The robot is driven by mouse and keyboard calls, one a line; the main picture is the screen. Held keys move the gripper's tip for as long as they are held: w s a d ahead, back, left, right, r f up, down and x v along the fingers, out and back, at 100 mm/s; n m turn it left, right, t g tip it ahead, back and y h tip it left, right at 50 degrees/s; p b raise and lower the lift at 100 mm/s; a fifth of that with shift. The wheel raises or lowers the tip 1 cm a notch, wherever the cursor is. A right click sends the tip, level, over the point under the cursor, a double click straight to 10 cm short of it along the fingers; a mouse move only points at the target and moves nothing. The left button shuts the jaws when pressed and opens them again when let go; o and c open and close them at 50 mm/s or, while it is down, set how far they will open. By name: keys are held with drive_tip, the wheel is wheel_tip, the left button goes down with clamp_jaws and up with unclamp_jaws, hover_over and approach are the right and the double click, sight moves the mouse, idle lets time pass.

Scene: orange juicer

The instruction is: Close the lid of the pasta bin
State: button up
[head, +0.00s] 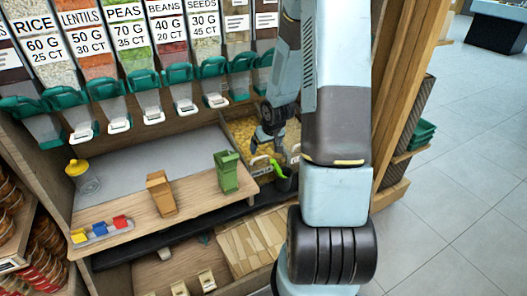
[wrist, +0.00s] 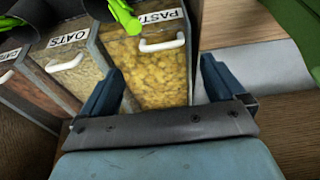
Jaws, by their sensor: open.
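The pasta bin (wrist: 150,75) has a clear front full of yellow pasta, a PASTA label and a white handle (wrist: 162,44). In the head view the pasta bin (head: 240,128) sits in the counter at the right end of the shelf, with yellow pasta showing from above. I cannot make out its lid or how far it is raised. My gripper (wrist: 160,88) is open and empty, its fingers spread in front of the bin's clear front. In the head view my gripper (head: 266,143) hangs over the bin's near part, and my arm hides the right side.
An oats bin (wrist: 72,72) stands left of the pasta bin in the wrist view. A green carton (head: 227,173) and a brown carton (head: 160,193) stand on the wooden shelf.

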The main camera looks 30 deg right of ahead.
drive_tip(key=shift+v, duration=2.7)
drive_tip(key=s+a+r+h, duration=0.1)
drive_tip(key=s+a+r, duration=0.25)
drive_tip(key=r, duration=0.65)
drive_tip(key=s+a+r+h, duration=0.1)
drive_tip(key=s+a+r, duration=0.3)
drive_tip(key=r, duration=0.5)
drive_tip(key=s+a+r+y, duration=0.1)
drive_tip(key=s+a+r, duration=0.2)
drive_tip(key=s+r, duration=0.2)
drive_tip(key=s+a+r+t+y, duration=0.1)
drive_tip(key=s+a+r, duration=0.2)
drive_tip(key=s, duration=0.8)
wheel_tip(320, 180, up, 3)
drive_tip(key=shift+s+f, duration=0.1)
drive_tip(key=shift+s, duration=0.2)
